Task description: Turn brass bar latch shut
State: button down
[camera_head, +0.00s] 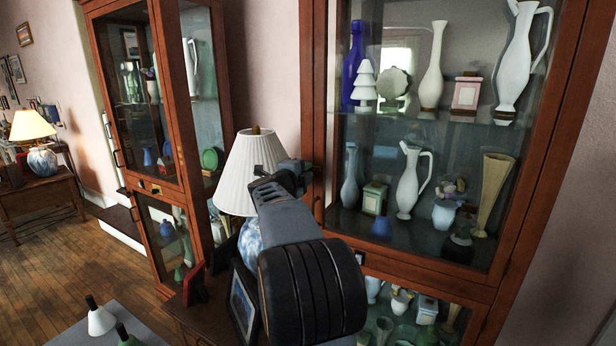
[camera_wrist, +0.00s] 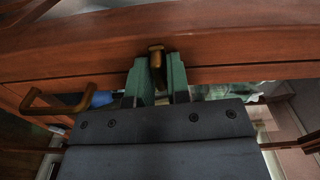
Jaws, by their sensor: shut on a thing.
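The brass bar latch (camera_wrist: 156,58) shows in the wrist view on the reddish-brown wooden frame of a cabinet. Its bar points down the picture, between the two green fingertips of my gripper (camera_wrist: 159,78). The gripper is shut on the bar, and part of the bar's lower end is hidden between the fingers. In the head view my gripper (camera_head: 285,172) reaches to the left frame of the right glass cabinet (camera_head: 313,90). The latch cannot be made out clearly there. The glass door of this cabinet appears closed or nearly so; I cannot tell which.
A brass handle (camera_wrist: 48,108) is left of my gripper in the wrist view. A lamp with a white pleated shade (camera_head: 245,170) stands close behind my gripper. Vases fill the cabinet shelves. A second glass cabinet (camera_head: 165,100) stands at left; open wooden floor (camera_head: 60,265) lies beyond.

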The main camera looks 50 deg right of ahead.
jog(key=shift+f+m, duration=0.1)
jog(key=shift+m, duration=0.5)
jog(key=c, duration=1.2)
grip_release()
jog(key=shift+a, duration=0.1)
jog(key=b+v, duration=0.1)
jog(key=v, duration=1.2)
jog(key=shift+a+b, duration=0.3)
